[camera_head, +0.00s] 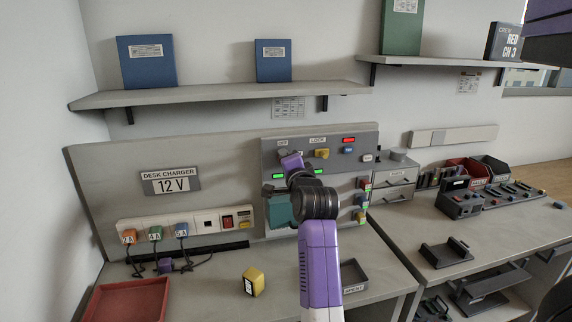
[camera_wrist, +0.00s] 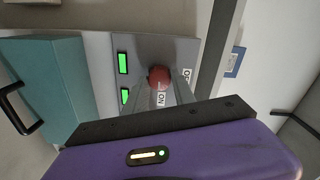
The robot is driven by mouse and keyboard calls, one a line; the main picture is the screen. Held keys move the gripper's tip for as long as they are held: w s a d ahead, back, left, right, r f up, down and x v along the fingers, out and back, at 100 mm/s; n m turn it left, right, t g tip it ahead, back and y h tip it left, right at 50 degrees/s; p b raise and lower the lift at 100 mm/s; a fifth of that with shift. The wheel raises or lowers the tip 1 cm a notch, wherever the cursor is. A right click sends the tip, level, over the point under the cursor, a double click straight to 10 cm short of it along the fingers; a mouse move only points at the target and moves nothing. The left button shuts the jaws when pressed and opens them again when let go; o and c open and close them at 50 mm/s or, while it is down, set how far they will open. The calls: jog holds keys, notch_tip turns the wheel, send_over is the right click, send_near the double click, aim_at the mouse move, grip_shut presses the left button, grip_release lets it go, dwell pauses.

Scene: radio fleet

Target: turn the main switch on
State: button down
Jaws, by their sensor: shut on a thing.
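The main switch is a red knob (camera_wrist: 158,76) on a grey panel (camera_wrist: 147,50) in the wrist view, with an ON label beside it and another, partly hidden label farther right. My gripper (camera_wrist: 172,86) is shut on the knob, its grey fingers reaching up to it. In the head view my purple and black arm covers most of the gripper (camera_head: 284,160) and hides the knob. Two green lamps (camera_wrist: 123,63) are lit on the panel next to the knob.
The upright panel (camera_head: 270,150) also carries a yellow knob (camera_head: 322,153), a blue knob (camera_head: 348,151) and a red lamp (camera_head: 349,139). A teal box (camera_wrist: 45,80) is close by. A charger strip (camera_head: 185,226) with plugs, a yellow block (camera_head: 253,281) and a red tray (camera_head: 125,302) are lower left.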

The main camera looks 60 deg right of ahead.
jog(key=shift+m, duration=0.3)
jog(key=c, duration=1)
grip_release()
jog(key=shift+c, duration=0.2)
jog(key=b+v, duration=0.1)
jog(key=v, duration=0.6)
jog(key=shift+s+a, duration=0.25)
jog(key=shift+s, duration=0.05)
